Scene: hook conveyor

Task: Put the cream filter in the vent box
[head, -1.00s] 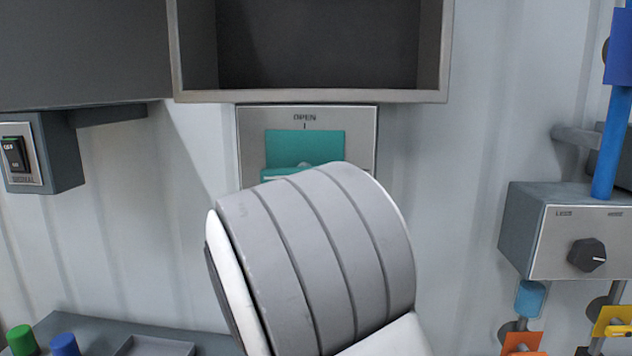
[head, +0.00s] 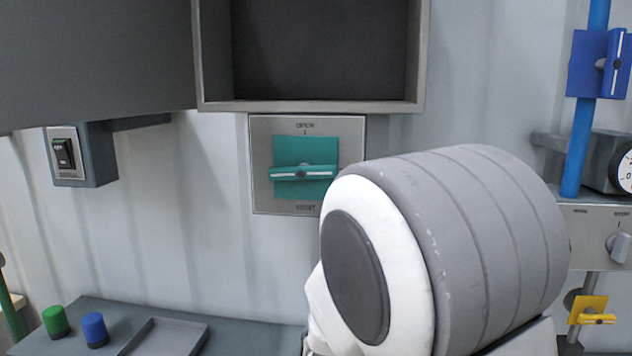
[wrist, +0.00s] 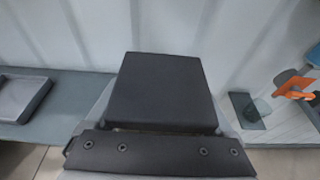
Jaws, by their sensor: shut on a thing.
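The vent box (head: 312,106) appears to be the grey open-fronted box at the top of the head view. Its inside is dark, and no filter shows in its visible part. In the wrist view my gripper (wrist: 160,135) is shut on a dark, flat, square block (wrist: 160,88) that sticks out ahead of it. No cream surface shows on this block, so I cannot tell from its colour whether it is the cream filter. In the head view my gripper is hidden behind my large arm link, below and right of the box.
A dark grey panel (head: 90,60) stands out left of the box opening. Below the box is a teal handle (head: 303,173) on a plate. A switch box (head: 70,155) is at left, a blue valve handle (head: 612,65) at right. A grey shelf (head: 130,325) bears green and blue knobs.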

